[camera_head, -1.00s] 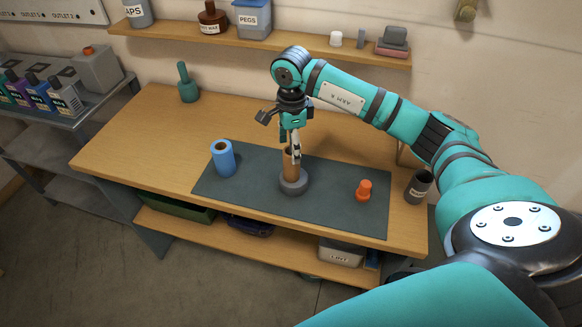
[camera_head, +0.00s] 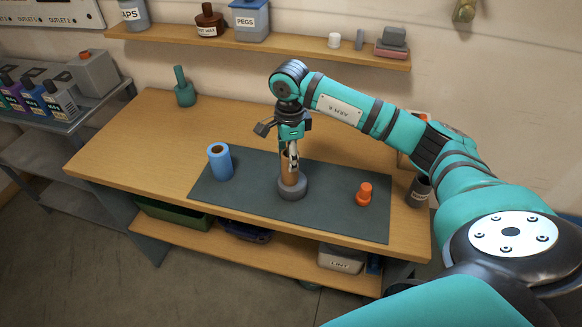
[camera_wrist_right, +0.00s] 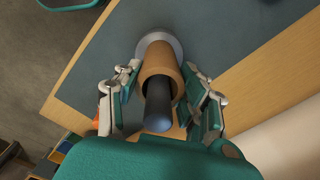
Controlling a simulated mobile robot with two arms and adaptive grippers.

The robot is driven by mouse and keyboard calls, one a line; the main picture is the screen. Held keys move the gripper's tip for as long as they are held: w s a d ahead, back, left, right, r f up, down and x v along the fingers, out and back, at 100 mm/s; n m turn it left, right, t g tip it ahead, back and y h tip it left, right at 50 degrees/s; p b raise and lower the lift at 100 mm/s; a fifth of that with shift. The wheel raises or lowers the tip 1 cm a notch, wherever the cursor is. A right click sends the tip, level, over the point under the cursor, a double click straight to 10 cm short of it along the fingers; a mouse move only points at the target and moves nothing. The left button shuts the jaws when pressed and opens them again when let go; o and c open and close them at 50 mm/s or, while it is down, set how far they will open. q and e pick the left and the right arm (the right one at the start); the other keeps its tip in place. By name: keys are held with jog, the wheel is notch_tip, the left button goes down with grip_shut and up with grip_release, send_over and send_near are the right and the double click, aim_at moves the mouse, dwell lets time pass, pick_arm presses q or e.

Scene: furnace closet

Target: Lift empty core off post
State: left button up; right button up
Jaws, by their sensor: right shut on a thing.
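The empty core (camera_head: 287,177) is a brown cardboard tube standing upright around a post with a round grey base (camera_head: 292,191) on the dark mat. In the right wrist view the core (camera_wrist_right: 162,62) surrounds the dark post (camera_wrist_right: 158,108), whose rounded tip sticks out past the core's rim. My right gripper (camera_head: 291,160) points down from above and is shut on the core, with one finger on each side of it. The fingers partly hide the core in the head view. My left gripper is not in view.
A blue roll (camera_head: 220,162) stands at the mat's left and an orange object (camera_head: 364,194) at its right. A dark cup (camera_head: 418,190) is at the table's right edge, a green bottle (camera_head: 184,88) at the back left. The dark mat (camera_head: 330,215) is clear in front.

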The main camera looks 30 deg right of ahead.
grip_shut()
jog(key=shift+r, duration=0.1)
jog(key=shift+r, duration=0.1)
jog(key=shift+r+p, duration=0.55)
jog(key=shift+r, duration=0.25)
notch_tip(320, 180, up, 18)
jog(key=p, duration=1)
dwell(1.8)
dwell(0.4)
